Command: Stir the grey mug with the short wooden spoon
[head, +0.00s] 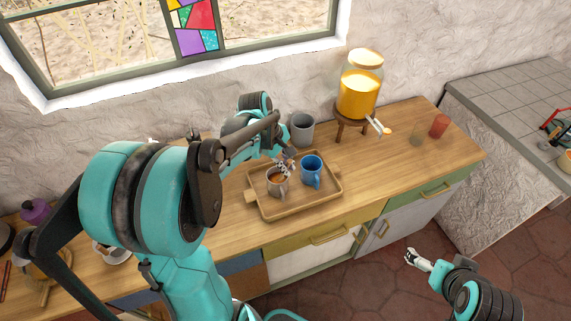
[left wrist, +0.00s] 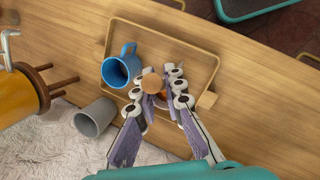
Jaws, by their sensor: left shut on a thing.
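The grey mug (head: 278,189) stands on a wooden tray (head: 262,212), with brown liquid showing inside. In the left wrist view it is mostly hidden behind my fingers. My left gripper (head: 284,166) is over the mug's mouth, shut on the short wooden spoon. The spoon's rounded wooden end (left wrist: 152,83) shows between the fingers in the left wrist view; how deep its other end reaches is hidden. My right gripper (head: 411,257) is low at the right, off the counter, and looks open and empty.
A blue mug (head: 312,172) stands right beside the grey mug on the tray. A plain grey cup (head: 301,130) is behind the tray. A juice dispenser (head: 359,90) on a wooden stand and a red cup (head: 439,126) are farther right.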

